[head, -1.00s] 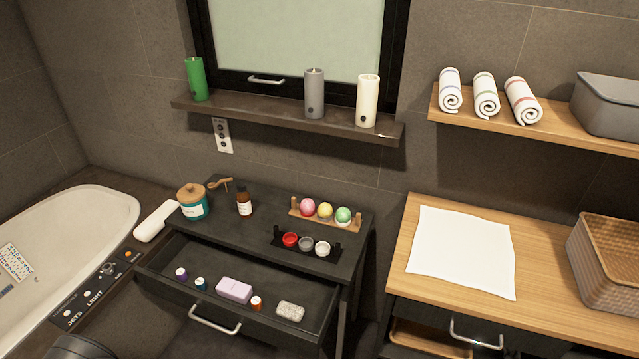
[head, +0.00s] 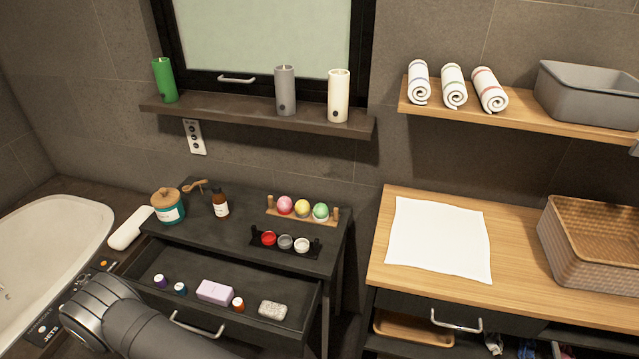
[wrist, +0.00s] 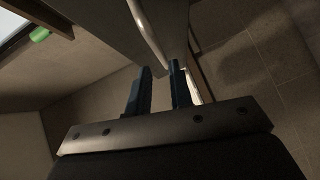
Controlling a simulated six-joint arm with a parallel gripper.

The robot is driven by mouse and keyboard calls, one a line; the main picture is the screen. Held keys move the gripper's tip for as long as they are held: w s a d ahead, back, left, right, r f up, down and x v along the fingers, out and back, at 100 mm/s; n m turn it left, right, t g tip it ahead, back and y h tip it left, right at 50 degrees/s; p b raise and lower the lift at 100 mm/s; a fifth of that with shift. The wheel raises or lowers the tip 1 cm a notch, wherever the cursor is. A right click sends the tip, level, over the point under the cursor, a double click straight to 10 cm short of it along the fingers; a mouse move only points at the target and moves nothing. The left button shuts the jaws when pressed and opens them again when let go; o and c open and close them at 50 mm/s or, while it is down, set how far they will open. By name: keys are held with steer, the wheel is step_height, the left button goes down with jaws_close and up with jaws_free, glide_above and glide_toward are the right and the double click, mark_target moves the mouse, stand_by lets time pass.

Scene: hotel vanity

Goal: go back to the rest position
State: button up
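My gripper (wrist: 160,75) shows in the wrist view with its two dark fingers apart and nothing between them. In the head view the gripper itself is out of sight; only my grey arm link shows at the lower left, in front of the dark vanity's open drawer (head: 245,268). In the wrist view a pale bar handle (wrist: 148,30) on a grey front lies beyond the fingertips; I cannot tell the distance.
The open drawer holds a lilac box (head: 215,291), small bottles and a speckled bar (head: 272,310). A bathtub (head: 45,245) is at the left. A wooden counter with a white cloth (head: 438,238) and a woven basket (head: 600,245) stands right.

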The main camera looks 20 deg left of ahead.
steer(key=x, duration=0.6)
steer(key=shift+w+a+f, duration=0.1)
steer(key=shift+w+a, duration=0.15)
steer(key=shift+w, duration=0.05)
steer(key=v, duration=1.6)
steer(key=shift+s, duration=0.25)
steer(key=shift+w, duration=0.1)
